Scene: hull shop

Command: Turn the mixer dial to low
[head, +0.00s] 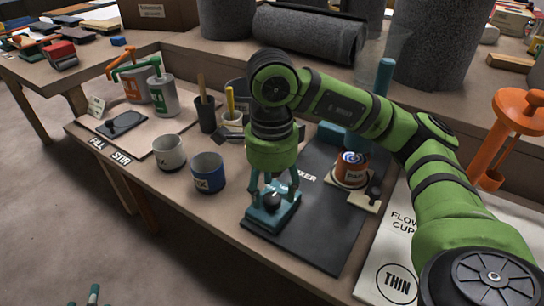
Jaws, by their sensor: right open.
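The mixer's teal base (262,219) sits on a black mat (318,222) with a partly covered label ending in "XER". A dark round dial (271,200) stands on top of the base. My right gripper (272,196) points down over the base, with its fingers apart on either side of the dial. I cannot tell whether the fingers touch it. The dial's pointer and markings are too small to read. More teal mixer parts show behind my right arm, partly hidden. My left gripper (90,298) shows only as teal tips at the bottom edge, far from the mixer.
A blue cup (207,173) and a white cup (168,153) stand left of the mat. An orange-brown pot (351,169) stands behind right. Pump cans (163,97) stand at the back left.

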